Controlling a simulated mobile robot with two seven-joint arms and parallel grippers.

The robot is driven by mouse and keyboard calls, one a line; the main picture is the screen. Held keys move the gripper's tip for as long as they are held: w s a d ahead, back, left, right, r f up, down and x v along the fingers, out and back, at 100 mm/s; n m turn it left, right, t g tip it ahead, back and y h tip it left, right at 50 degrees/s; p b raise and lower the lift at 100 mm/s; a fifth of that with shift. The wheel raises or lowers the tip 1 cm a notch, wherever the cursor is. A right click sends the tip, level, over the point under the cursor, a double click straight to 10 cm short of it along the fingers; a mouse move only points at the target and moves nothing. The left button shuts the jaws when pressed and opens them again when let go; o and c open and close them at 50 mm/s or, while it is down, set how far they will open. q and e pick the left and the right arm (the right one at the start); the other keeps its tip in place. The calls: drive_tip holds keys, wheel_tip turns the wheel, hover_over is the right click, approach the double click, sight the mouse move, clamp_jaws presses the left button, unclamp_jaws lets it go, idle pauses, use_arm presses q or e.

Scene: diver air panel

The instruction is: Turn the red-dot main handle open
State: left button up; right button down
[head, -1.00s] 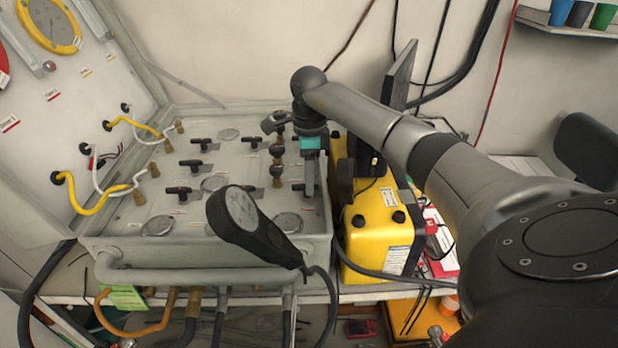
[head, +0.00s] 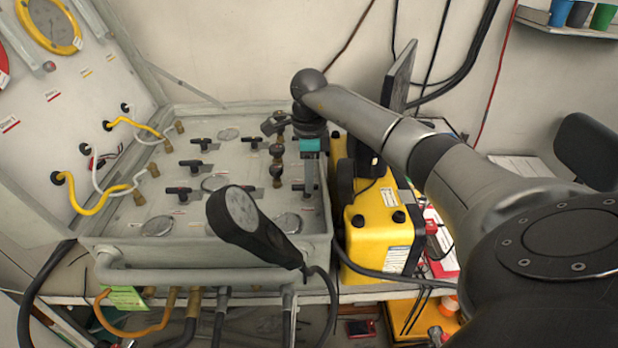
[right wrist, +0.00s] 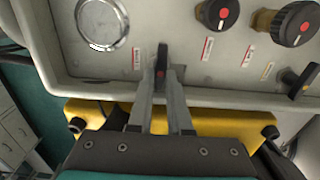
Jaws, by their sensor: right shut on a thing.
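The air panel (head: 110,243) is a pale grey box with its lid raised at the left. In the right wrist view, the black main handle (right wrist: 162,52) with a red dot stands near the panel's edge, pointing up and down in the picture. My right gripper (right wrist: 161,80) has a finger on each side of it and is shut on it. In the head view my right gripper (head: 309,188) reaches down at the panel's right side and hides most of the handle there. My left gripper is not in view.
Several other black T-handles (head: 190,163) and round knobs (right wrist: 220,10) stand close by on the panel. A black hand-held gauge (head: 240,212) with a cable rises in front. A yellow case (head: 375,232) stands close against the panel's right side.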

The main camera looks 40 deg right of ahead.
idle(0.4)
drive_tip(key=n, duration=0.4)
drive_tip(key=shift+w+d, duration=0.1)
drive_tip(key=n, duration=0.4)
drive_tip(key=shift+w+n+b, duration=0.1)
drive_tip(key=shift+n+b, duration=0.2)
drive_tip(key=shift+b, duration=0.05)
drive_tip(key=n, duration=0.4)
drive_tip(key=shift+w, duration=0.1)
drive_tip(key=n, duration=0.4)
drive_tip(key=shift+n, duration=0.4)
drive_tip(key=c, duration=0.8)
unclamp_jaws()
drive_tip(key=shift+c, duration=0.2)
drive_tip(key=shift+r, duration=0.1)
